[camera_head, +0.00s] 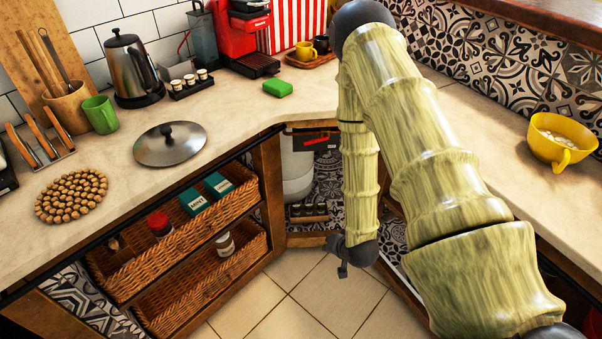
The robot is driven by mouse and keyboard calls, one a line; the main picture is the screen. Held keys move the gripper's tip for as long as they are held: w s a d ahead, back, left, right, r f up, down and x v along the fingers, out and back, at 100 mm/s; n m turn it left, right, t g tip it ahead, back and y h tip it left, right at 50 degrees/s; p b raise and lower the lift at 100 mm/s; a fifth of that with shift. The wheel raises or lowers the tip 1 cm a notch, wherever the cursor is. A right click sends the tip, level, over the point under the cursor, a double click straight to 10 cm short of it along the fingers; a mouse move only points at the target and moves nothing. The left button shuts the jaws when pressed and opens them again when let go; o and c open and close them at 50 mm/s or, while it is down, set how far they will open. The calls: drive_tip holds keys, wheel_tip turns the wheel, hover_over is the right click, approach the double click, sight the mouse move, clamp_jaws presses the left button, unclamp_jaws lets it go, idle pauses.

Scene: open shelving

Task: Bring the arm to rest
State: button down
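My arm (425,150), with pale green bamboo-like links, reaches up from the lower right and folds back down at a dark joint near the top. My gripper (343,270) is a small dark shape at the low end of the hanging link. It is over the floor in front of the corner shelving, below counter height. It looks small and partly hidden, and I cannot tell whether its fingers are apart. I see no object held in it.
A counter (230,125) wraps around the corner. On it are a pot lid (170,148), a kettle (132,70), a green mug (100,114), a green sponge (278,88) and a yellow cup (560,140). Wicker baskets (190,235) fill the left shelves. The tiled floor (290,300) is clear.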

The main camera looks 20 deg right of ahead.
drive_tip(key=s+a+r+n+g+p, duration=0.1)
drive_tip(key=s+a+n+g+p, duration=0.3)
drive_tip(key=s, duration=0.8)
drive_tip(key=s+a+n+g+p, duration=0.3)
drive_tip(key=s+a, duration=0.3)
drive_tip(key=s, duration=0.6)
drive_tip(key=shift+s+a+r+n+g+p, duration=0.3)
drive_tip(key=shift+a+r+n+g+p, duration=0.1)
drive_tip(key=shift+n, duration=0.2)
